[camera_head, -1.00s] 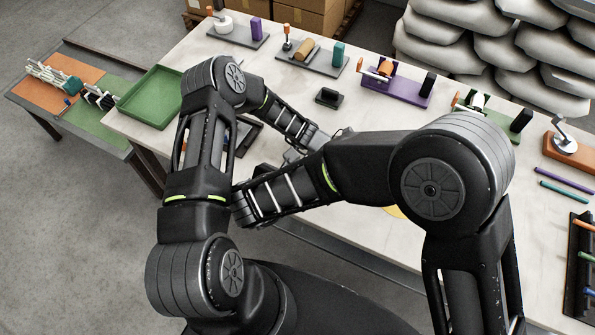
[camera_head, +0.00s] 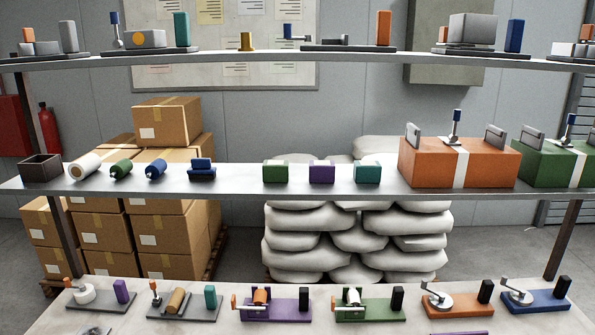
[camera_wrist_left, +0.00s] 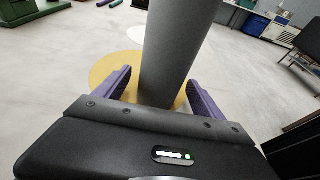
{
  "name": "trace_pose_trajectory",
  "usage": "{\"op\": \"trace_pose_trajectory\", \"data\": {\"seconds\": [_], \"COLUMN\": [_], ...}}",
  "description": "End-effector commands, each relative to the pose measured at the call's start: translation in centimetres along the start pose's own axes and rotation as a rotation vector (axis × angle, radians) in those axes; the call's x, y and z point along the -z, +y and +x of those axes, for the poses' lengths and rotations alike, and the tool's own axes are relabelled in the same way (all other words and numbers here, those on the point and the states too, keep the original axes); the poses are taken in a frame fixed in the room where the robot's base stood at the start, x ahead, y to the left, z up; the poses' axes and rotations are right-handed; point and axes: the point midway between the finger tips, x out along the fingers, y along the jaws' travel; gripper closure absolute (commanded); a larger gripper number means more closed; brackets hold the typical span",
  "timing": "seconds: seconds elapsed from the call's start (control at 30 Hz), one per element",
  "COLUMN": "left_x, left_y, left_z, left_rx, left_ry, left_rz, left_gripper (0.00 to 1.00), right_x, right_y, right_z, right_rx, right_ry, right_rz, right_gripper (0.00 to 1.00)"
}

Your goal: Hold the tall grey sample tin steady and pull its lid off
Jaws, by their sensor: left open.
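The tall grey sample tin (camera_wrist_left: 172,45) stands upright in the left wrist view, on a yellow disc (camera_wrist_left: 108,68) on the pale worktop. My left gripper (camera_wrist_left: 160,80) is open, its purple fingers on either side of the tin's lower part. The right finger looks very close to the tin's side; I cannot tell whether it touches. The tin's top and lid are outside the wrist view. The tin and both grippers are out of the head view, which faces the shelves. My right gripper shows in neither view.
In the head view, a middle shelf (camera_head: 235,185) and an upper shelf (camera_head: 225,57) hold small blocks, bottles and fixtures. Several fixtures line the worktop's back, including a purple one (camera_head: 285,310).

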Motion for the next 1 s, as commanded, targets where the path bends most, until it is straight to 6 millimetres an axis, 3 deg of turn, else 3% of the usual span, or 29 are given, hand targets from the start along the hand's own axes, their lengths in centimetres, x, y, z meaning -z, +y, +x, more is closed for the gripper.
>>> {"op": "trace_pose_trajectory", "data": {"seconds": [0.27,0.7,1.0], "left_x": [0.0,0.1,0.0], "left_y": [0.1,0.1,0.0], "left_z": [-2.3,-10.6,-12.1], "left_rx": [-0.003,-0.003,0.000], "left_ry": [0.001,0.001,0.001], "left_rz": [0.001,0.000,0.000], "left_gripper": [0.21,0.21,0.21], "right_x": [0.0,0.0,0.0], "right_y": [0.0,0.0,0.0], "right_z": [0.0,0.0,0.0], "right_rx": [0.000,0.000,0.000], "right_ry": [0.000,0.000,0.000], "right_rz": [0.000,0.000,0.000], "right_gripper": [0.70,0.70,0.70]}}
